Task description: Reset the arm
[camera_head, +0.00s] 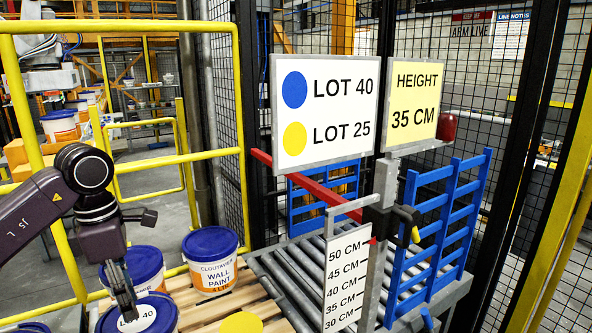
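My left arm comes in from the left, and my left gripper (124,296) points down over a blue-lidded pail (138,316) marked LOT 40. The fingertips look close to the lid, by the label; I cannot tell if they touch it. The fingers are seen nearly edge-on, so their opening is unclear. No pail is seen lifted. Behind stand another blue-lidded pail (143,264) and a white "Wall Paint" pail with a blue lid (212,262), on a wooden pallet (200,312). My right gripper is not in view.
A yellow disc (242,323) shows at the pallet's front. Right of it are a roller conveyor (290,270), a height gauge (347,280) and blue racks (440,225). A sign (323,108) pairs blue with LOT 40, yellow with LOT 25; another (413,105) reads 35 CM. Yellow rails (120,26) stand left.

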